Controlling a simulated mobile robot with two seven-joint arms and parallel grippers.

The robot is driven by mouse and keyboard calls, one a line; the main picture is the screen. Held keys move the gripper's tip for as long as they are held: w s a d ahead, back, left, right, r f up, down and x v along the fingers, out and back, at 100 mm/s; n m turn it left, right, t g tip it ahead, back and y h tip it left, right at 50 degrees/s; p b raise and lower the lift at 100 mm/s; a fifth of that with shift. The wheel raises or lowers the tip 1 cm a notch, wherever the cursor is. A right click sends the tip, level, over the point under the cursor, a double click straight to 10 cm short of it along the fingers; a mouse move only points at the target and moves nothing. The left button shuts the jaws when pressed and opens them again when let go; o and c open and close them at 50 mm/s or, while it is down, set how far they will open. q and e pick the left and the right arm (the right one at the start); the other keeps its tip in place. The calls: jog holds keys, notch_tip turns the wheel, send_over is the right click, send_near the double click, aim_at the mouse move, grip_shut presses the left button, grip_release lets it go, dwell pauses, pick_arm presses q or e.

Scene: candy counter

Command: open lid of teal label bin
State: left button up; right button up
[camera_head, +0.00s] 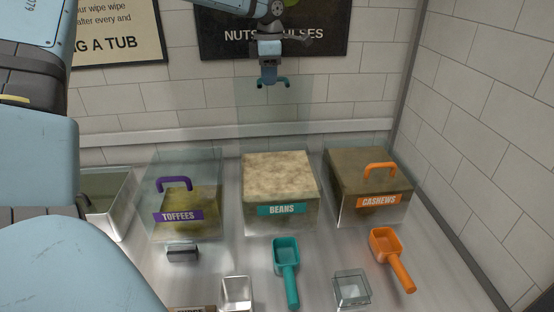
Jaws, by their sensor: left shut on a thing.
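The teal label bin (283,209) stands in the middle of the counter, with the word BEANS on its teal label and pale beans inside. Its clear lid (275,122) stands about upright behind the bin's back edge, and the bin's top is uncovered. The lid's teal handle (286,83) is at the top of the lid. My left gripper (271,80) is at the handle and shut on it, high in front of the wall. My right gripper is not in view.
A purple-labelled toffees bin (160,216) stands left, and an orange-labelled cashews bin (355,217) right. A teal scoop (286,262), an orange scoop (386,248), a clear box (352,289) and a metal container (237,292) are in front. The tiled wall is close behind.

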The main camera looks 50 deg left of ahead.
pick_arm(q)
jog(key=o, duration=0.5)
jog(key=shift+a+f, duration=0.1)
jog(key=shift+a, duration=0.05)
jog(key=shift+r, duration=0.4)
jog(key=r+p, duration=0.1)
jog(key=r, duration=0.1)
jog(key=s+r+p, duration=0.1)
jog(key=r, duration=0.2)
jog(key=shift+a+p, duration=0.15)
jog(key=shift+p, duration=0.25)
jog(key=shift+w+r+p, duration=0.4)
jog(key=shift+r+p, duration=0.15)
jog(key=shift+r, duration=0.15)
jog(key=shift+s, duration=0.15)
jog(key=shift+r, duration=0.1)
